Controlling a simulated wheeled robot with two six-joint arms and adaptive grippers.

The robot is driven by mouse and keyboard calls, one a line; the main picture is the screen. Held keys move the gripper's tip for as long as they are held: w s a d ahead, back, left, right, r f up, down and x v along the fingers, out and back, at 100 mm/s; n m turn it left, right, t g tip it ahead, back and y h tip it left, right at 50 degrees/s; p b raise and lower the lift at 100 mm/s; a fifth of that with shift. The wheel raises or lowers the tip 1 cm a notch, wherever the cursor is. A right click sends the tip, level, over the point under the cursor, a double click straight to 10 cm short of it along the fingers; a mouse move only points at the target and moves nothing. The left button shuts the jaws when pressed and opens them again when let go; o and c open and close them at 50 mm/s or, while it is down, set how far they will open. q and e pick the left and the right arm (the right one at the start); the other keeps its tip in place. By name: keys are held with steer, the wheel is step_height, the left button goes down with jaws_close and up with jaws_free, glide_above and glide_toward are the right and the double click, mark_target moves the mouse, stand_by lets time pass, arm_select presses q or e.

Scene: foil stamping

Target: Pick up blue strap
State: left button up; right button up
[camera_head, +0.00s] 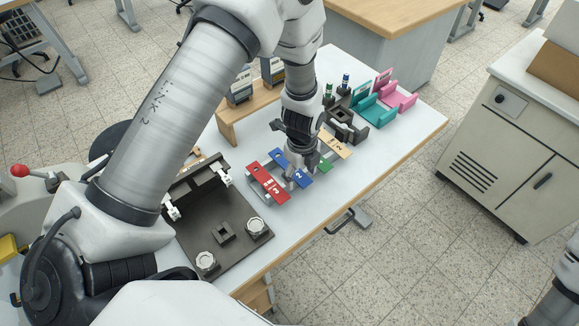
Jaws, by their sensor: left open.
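The blue strap (279,157) lies on a grey rack on the white table, between a red strap and a green strap. It is partly hidden by my gripper. My left gripper (297,180) points down over the blue strap, with its fingertips close to it. It is open. I cannot tell whether the fingers touch the strap. My right gripper is not in view; only a bit of my right arm shows at the lower right edge.
The red strap (267,184) is to the left, and the green strap (325,164) and tan strap (336,144) are to the right. A dark plate fixture (190,232) stands left. Teal (374,112) and pink (401,99) holders stand at the back right. The table's right front is clear.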

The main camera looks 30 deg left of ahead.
arm_select(q)
steer(key=shift+w+f, duration=0.3)
steer(key=shift+f, duration=0.05)
steer(key=c, duration=0.6)
steer(key=shift+s+r, duration=0.1)
steer(key=shift+s, duration=0.1)
steer(key=c, duration=0.4)
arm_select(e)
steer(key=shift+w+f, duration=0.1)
arm_select(q)
steer(key=shift+c, duration=0.2)
